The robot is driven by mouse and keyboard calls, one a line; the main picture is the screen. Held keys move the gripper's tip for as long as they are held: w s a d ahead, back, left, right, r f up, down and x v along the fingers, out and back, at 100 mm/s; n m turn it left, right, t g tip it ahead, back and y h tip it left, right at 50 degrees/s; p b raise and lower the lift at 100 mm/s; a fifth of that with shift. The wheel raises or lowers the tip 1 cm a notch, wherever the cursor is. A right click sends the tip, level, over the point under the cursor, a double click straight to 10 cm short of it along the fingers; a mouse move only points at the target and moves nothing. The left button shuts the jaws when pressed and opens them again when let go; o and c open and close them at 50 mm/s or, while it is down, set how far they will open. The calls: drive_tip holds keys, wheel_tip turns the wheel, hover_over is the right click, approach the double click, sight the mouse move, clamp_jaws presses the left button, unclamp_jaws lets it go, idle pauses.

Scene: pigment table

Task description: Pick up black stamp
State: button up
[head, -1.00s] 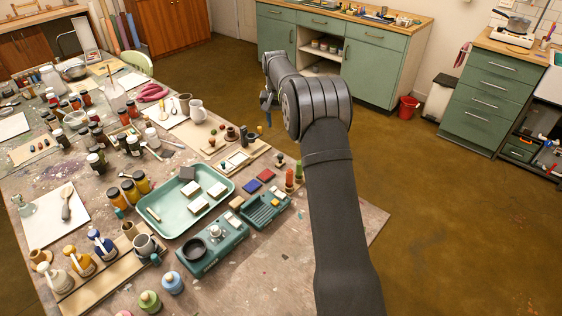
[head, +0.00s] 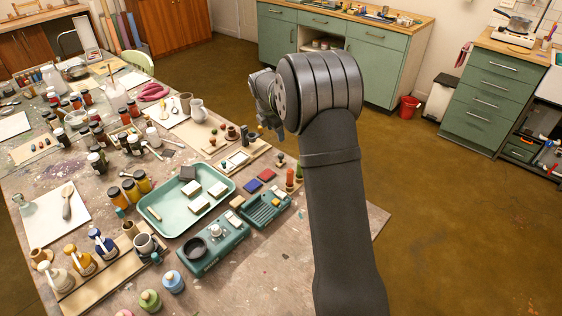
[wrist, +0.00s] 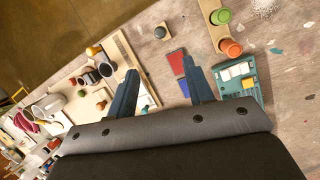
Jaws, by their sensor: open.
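My gripper (wrist: 162,72) is open and empty in the wrist view, its two dark fingers apart above the table. In the head view it is mostly hidden by my wrist, above the right edge of the table. Small dark upright pieces (head: 231,133) stand by the wooden board; I cannot tell which is the black stamp. In the wrist view dark pieces (wrist: 105,69) lie left of my left finger. A separate small dark stamp with a round knob (wrist: 162,32) stands beyond the gap between the fingers; it also shows in the head view (head: 280,159).
Red and blue ink pads (head: 259,180) lie near the teal tray (head: 154,225) and a teal box (head: 271,220). An orange bottle and a green bottle (wrist: 222,16) stand on a wooden strip. Jars and mugs crowd the left. The front right table corner is clear.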

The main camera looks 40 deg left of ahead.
drive_tip(key=s+n, duration=0.2)
drive_tip(key=n, duration=0.5)
approach(281, 155)
drive_tip(key=x, duration=0.5)
drive_tip(key=shift+s+f, duration=0.25)
drive_tip(key=shift+s, duration=0.05)
drive_tip(key=shift+t+y, duration=0.3)
drive_tip(key=shift+w+x, duration=0.1)
drive_tip(key=shift+x, duration=1.25)
drive_tip(key=shift+w+x, duration=0.15)
drive_tip(key=shift+x, duration=1.2)
clamp_jaws()
